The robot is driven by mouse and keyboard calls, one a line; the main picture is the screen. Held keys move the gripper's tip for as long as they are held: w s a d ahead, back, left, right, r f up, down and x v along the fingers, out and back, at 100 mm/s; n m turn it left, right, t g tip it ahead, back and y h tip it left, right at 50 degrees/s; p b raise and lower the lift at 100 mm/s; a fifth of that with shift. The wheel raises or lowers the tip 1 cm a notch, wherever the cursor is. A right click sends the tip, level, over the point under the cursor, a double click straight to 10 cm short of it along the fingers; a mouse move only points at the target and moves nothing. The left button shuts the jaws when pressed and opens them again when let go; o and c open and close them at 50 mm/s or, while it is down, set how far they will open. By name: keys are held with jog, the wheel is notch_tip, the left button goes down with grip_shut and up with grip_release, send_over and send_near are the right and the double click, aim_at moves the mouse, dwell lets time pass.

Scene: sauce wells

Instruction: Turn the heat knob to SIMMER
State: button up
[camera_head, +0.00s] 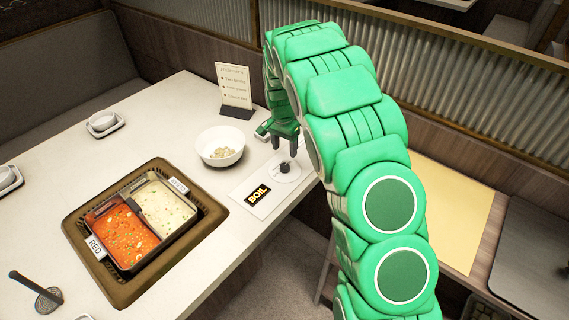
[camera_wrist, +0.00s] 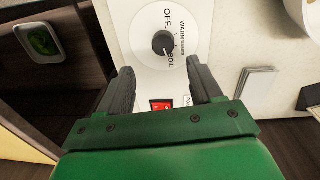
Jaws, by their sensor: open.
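The heat knob (camera_head: 285,167) is a small dark knob on a round white dial at the table's right edge. In the wrist view the knob (camera_wrist: 161,43) sits on the dial (camera_wrist: 148,20), whose readable words include OFF, WARM and BOIL; its pointer seems to face the BOIL side, though this is small. My green gripper (camera_head: 285,146) is over the knob, fingers pointing down. In the wrist view my gripper (camera_wrist: 160,70) is open and empty, and the knob shows just beyond the fingertips, apart from them.
A red switch (camera_wrist: 161,105) shows between the fingers. A white bowl (camera_head: 220,147) stands left of the dial, with a menu card (camera_head: 235,90) behind it. A divided hot pot (camera_head: 140,222) with red and pale broth is sunk in the table. The table's edge is close by.

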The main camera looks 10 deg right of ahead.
aim_at(285, 166)
jog(key=shift+w+a+f, duration=0.15)
jog(key=shift+w+f, duration=0.05)
jog(key=shift+f, duration=0.25)
jog(key=shift+s+f, duration=0.15)
jog(key=shift+f, duration=3.65)
jog(key=c, duration=1.1)
jog(key=shift+o, duration=0.2)
